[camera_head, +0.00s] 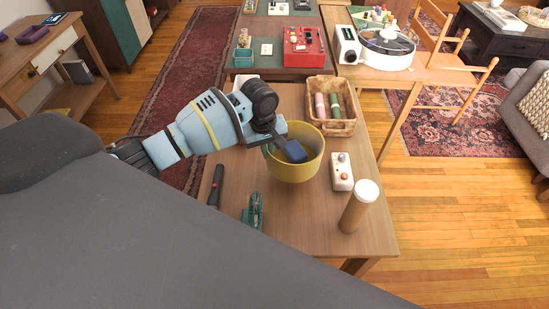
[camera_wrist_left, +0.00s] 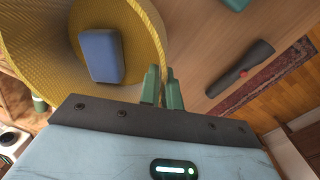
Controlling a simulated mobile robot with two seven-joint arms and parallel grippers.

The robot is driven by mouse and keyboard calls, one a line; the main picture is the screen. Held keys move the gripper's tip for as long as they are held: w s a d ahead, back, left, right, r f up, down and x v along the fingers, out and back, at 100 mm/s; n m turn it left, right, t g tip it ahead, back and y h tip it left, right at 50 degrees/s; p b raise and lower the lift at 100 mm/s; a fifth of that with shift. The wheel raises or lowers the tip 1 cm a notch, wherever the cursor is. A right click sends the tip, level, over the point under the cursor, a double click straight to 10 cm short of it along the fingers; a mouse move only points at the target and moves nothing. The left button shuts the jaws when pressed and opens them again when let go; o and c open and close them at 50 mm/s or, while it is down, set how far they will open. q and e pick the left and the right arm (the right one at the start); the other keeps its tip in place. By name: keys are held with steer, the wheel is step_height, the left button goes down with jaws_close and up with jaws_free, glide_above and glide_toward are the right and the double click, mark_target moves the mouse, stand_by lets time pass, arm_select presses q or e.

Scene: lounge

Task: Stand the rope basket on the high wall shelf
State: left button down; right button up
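The rope basket (camera_head: 296,168) is yellow, round and upright, over the wooden table. A blue block-like thing (camera_head: 295,151) lies in it and also shows in the left wrist view (camera_wrist_left: 101,56). My left gripper (camera_head: 268,147) is at the basket's left rim. In the left wrist view its green fingers (camera_wrist_left: 162,88) are close together, one on each side of the basket's yellow wall (camera_wrist_left: 150,35), and look shut on it. I cannot tell whether the basket touches the table. My right gripper and the high wall shelf are not in view.
The table (camera_head: 285,225) also bears a wicker tray (camera_head: 312,97) with bottles, a white device (camera_head: 342,172), a cork-coloured cylinder (camera_head: 357,208), a green tool (camera_head: 253,211) and a dark handheld thing (camera_head: 215,186). A turntable (camera_head: 385,48) stands on the table beyond.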

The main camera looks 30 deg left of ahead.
arm_select(q)
steer(key=shift+w+f, duration=0.1)
steer(key=shift+f, duration=0.45)
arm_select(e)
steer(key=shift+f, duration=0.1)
arm_select(q)
step_height(320, 180, down, 4)
steer(key=shift+f+b, duration=0.25)
steer(key=shift+b, duration=0.15)
steer(key=shift+f, duration=0.15)
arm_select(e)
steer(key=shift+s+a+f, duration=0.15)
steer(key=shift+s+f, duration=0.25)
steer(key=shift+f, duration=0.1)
arm_select(q)
steer(key=shift+f, duration=0.2)
steer(key=c, duration=1.6)
jaws_free()
